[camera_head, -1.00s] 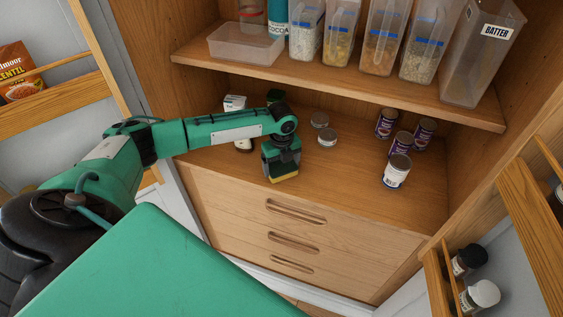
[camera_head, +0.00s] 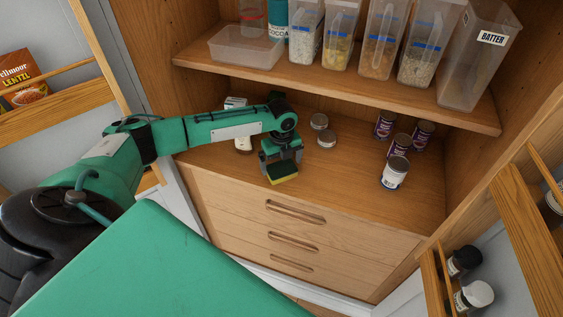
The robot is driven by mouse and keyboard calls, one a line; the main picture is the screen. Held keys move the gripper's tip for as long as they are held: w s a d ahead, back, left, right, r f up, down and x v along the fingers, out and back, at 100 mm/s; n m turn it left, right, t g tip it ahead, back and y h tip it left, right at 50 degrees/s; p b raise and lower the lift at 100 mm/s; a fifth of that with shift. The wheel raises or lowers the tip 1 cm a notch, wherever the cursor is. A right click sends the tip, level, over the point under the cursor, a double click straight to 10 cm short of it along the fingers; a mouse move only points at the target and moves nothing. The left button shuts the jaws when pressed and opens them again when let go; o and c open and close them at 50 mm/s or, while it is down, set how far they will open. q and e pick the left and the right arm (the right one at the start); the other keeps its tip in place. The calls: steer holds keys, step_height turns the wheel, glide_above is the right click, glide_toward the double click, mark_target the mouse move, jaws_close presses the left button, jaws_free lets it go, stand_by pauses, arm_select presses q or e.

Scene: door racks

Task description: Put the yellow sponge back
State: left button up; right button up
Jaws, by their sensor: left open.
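The yellow sponge (camera_head: 284,175), with a dark green layer, is at the front of the counter above the drawers. My left gripper (camera_head: 282,164) is open, pointing down, with its fingers close around the sponge. Part of the sponge is hidden behind the fingers, and I cannot tell whether they touch it. My right gripper is not in view.
A white-labelled container (camera_head: 243,143) is left of my gripper. A shelf (camera_head: 340,88) with clear containers is above. Counter is free between tins and cans.

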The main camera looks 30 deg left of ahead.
mark_target(282, 168)
arm_select(q)
step_height(282, 168, up, 10)
steer(key=p, duration=0.7)
